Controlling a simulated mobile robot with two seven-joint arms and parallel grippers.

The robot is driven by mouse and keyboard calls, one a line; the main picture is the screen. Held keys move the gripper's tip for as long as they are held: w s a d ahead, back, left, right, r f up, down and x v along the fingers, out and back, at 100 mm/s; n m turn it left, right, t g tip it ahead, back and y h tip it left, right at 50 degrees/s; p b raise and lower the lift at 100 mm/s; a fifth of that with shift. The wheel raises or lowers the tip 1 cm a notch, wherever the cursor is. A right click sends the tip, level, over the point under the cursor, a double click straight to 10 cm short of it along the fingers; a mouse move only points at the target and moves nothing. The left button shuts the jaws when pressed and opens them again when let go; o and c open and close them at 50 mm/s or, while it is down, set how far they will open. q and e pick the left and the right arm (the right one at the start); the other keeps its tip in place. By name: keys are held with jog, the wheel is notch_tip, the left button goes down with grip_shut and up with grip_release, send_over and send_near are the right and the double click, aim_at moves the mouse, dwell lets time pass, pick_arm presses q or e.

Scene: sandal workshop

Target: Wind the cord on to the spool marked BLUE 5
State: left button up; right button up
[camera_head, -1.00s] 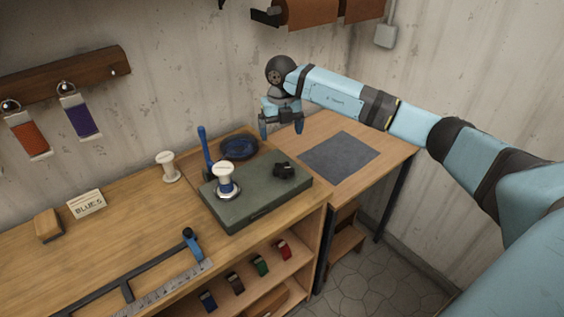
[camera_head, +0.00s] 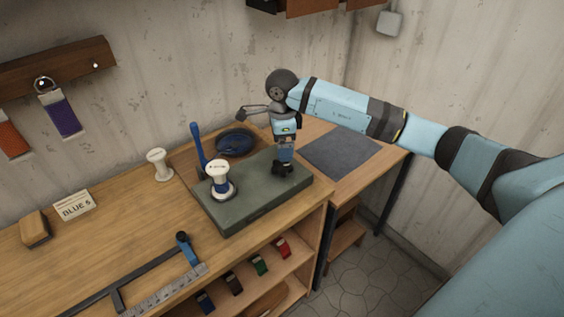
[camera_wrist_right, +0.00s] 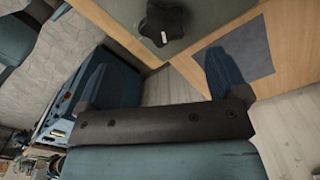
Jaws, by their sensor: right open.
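A white spool (camera_head: 217,172) with some blue cord round its core stands upright on the green winder block (camera_head: 250,205). Its top print is too small to read. A card (camera_head: 74,206) reading BLUE 5 stands on the bench at left. A black star knob (camera_head: 283,170) sits on the block's right part and also shows in the wrist view (camera_wrist_right: 165,22). My right gripper (camera_head: 284,160) is just above the knob, pointing down. In the wrist view its fingers (camera_wrist_right: 158,62) are apart with nothing between them. A dark dish (camera_head: 236,152) holds blue cord (camera_head: 234,142). My left gripper is out of view.
An upright blue lever (camera_head: 198,147) stands beside the spool. A second, bare white spool (camera_head: 159,164) stands further back. A grey mat (camera_head: 341,151) lies clear at right.

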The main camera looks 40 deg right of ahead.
aim_at(282, 166)
notch_tip(282, 166, down, 8)
jog(key=shift+f+p, duration=0.15)
jog(key=shift+p, duration=0.35)
jog(key=c, duration=0.9)
